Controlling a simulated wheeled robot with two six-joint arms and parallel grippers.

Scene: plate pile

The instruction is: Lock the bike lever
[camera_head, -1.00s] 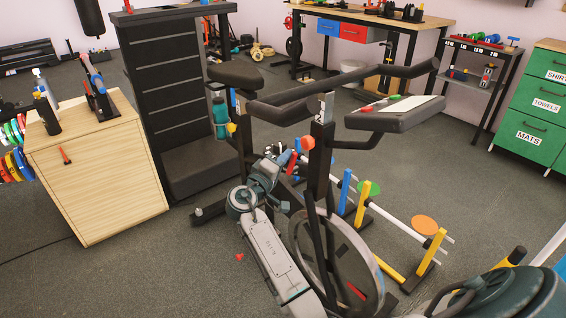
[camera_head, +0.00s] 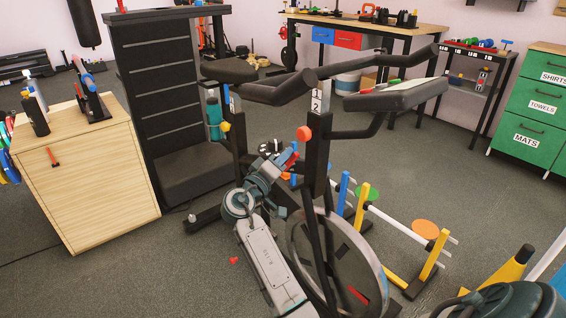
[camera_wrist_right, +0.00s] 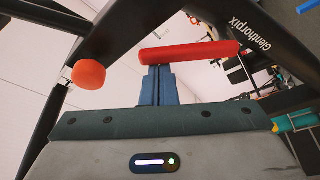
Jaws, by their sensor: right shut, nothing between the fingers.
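The exercise bike (camera_head: 317,160) stands in the middle of the head view, with a round orange-red knob (camera_head: 303,133) on its front post. The knob also shows in the right wrist view (camera_wrist_right: 88,75). The red bike lever (camera_wrist_right: 190,53) lies nearly level across the wrist view, beside the black frame. It is small and partly hidden in the head view (camera_head: 291,163). My right gripper (camera_wrist_right: 155,72) is shut and empty, its blue fingertips right at the lever's underside in the picture; I cannot tell whether they touch. My left gripper is not in view.
A wooden cabinet (camera_head: 85,190) stands left and a black slatted stand (camera_head: 165,90) behind the bike. Coloured hurdle posts (camera_head: 361,205) are right of the bike. A green drawer cabinet (camera_head: 535,110) is at far right. Open floor (camera_head: 460,190) lies between.

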